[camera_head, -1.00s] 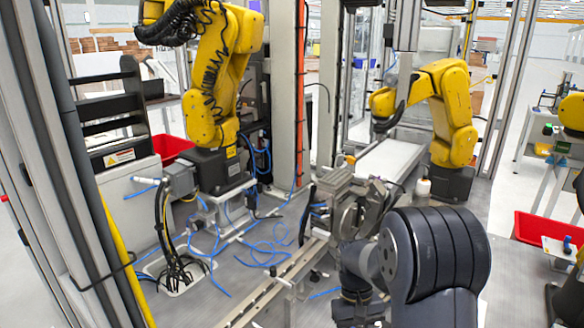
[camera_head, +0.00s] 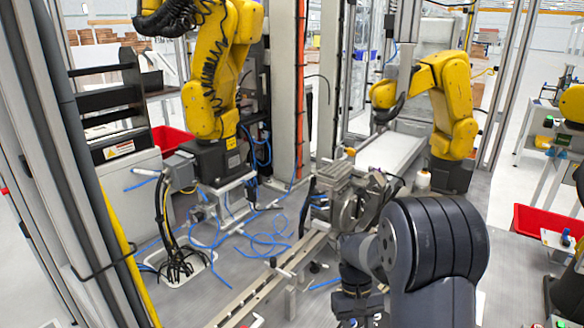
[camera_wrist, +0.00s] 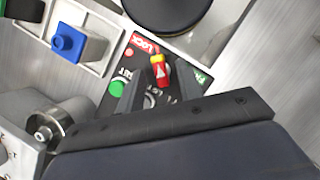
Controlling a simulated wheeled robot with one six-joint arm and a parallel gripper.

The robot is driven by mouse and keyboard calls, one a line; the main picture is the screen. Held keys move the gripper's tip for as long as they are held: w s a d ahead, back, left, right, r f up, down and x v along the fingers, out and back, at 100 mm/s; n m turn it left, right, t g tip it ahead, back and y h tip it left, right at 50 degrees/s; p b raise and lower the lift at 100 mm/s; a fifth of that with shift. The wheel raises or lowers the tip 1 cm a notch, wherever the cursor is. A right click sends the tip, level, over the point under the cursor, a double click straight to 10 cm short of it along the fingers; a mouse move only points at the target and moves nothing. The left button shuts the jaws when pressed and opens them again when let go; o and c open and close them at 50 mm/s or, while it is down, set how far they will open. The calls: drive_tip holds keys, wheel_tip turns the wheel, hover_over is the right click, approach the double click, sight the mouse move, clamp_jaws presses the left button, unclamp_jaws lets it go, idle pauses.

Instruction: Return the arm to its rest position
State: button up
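My arm (camera_head: 430,250), dark grey with a thick ribbed joint, is bent in the lower right of the head view. Its gripper is hidden there. In the wrist view my gripper (camera_wrist: 157,82) shows as two dark fingers, apart and empty. Between and beyond their tips is a red and yellow knob (camera_wrist: 160,72) on a dark panel (camera_wrist: 122,72) with a red label reading "LOCK". A gap shows on both sides of the knob, so the fingers do not appear to hold it.
A yellow arm (camera_head: 212,70) stands at left and another yellow arm (camera_head: 450,105) stands beyond mine. A metal fixture (camera_head: 350,205) is close to my arm's left. A red bin (camera_head: 540,228) is at right. The wrist view shows a blue button (camera_wrist: 67,43) and a silver cylinder (camera_wrist: 62,122).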

drive_tip(key=shift+s+d+f+m, duration=0.1)
drive_tip(key=shift+s+f+m, duration=0.1)
drive_tip(key=shift+f+m, duration=0.25)
drive_tip(key=m+y, duration=0.2)
drive_tip(key=m, duration=0.2)
drive_tip(key=shift+m, duration=0.25)
drive_tip(key=m+y, duration=0.1)
drive_tip(key=m, duration=0.2)
drive_tip(key=shift+d+t, duration=0.15)
drive_tip(key=shift+t, duration=0.25)
drive_tip(key=m+t+y, duration=0.1)
drive_tip(key=m, duration=0.3)
drive_tip(key=shift+r, duration=0.1)
